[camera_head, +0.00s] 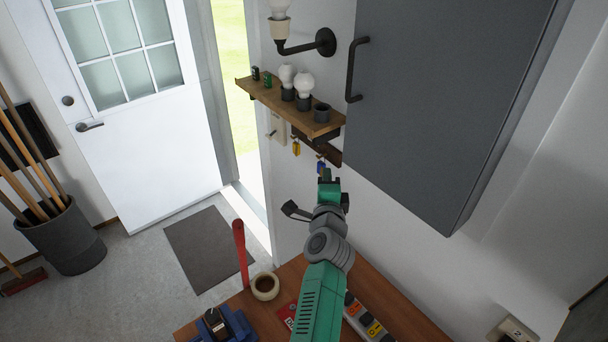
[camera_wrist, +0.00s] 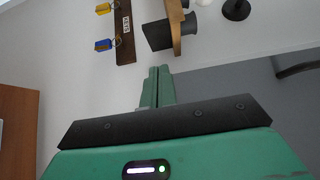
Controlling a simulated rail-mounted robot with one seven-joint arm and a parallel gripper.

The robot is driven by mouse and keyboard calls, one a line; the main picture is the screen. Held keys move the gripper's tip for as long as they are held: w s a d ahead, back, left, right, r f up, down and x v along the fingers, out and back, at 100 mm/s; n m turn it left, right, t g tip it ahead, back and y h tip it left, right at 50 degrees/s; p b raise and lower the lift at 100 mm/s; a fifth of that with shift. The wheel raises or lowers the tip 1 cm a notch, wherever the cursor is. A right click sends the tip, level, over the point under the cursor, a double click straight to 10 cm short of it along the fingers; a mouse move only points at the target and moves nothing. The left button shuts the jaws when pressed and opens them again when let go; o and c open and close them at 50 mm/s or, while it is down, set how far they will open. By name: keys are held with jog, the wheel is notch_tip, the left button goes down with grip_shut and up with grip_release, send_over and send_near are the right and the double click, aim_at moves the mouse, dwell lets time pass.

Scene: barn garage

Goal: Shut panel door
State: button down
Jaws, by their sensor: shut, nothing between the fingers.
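A large grey panel door (camera_head: 440,90) with a black bar handle (camera_head: 354,70) near its left edge fills the upper right of the head view. I cannot tell how far it stands from its frame. My gripper (camera_head: 326,174) is shut and empty, below and left of the handle and apart from it, just under the wooden shelf. In the wrist view the shut fingers (camera_wrist: 158,74) point toward the wall. The grey door surface (camera_wrist: 245,88) lies to their right, with part of the dark handle (camera_wrist: 298,68) at the right edge.
The wooden shelf (camera_head: 270,99) holds bulbs and small cups. Keys (camera_head: 296,148) hang below it. A wall lamp (camera_head: 324,42) is above. A workbench (camera_head: 385,310) with a tape roll (camera_head: 265,286) lies below. A white windowed door (camera_head: 150,150) stands open at the left, beside a bin (camera_head: 62,240).

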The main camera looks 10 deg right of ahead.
jog(key=s+a+p, duration=0.1)
jog(key=s+a, duration=0.3)
jog(key=a, duration=0.3)
jog(key=shift+a+f, duration=0.15)
jog(key=shift+a, duration=0.05)
jog(key=s+r+n+t+p, duration=0.1)
jog(key=s+r+n, duration=0.2)
jog(key=r, duration=0.6)
jog(key=s+r+n+t+p, duration=0.15)
jog(key=s+r+n, duration=0.25)
jog(key=r, duration=0.5)
jog(key=s+r+n+t, duration=0.1)
jog(key=s+r+n, duration=0.2)
jog(key=r, duration=0.7)
jog(key=s+a+r+n+t+y+p, duration=0.1)
jog(key=s+a+r+n+t, duration=0.1)
jog(key=s+r+n, duration=0.3)
jog(key=s+a+r+n+t+y+p, duration=0.1)
jog(key=s+a+r+n, duration=0.4)
jog(key=s+r, duration=0.6)
jog(key=s+y, duration=0.1)
jog(key=s, duration=0.5)
jog(key=shift+t+y, duration=0.3)
jog(key=shift+t, duration=0.05)
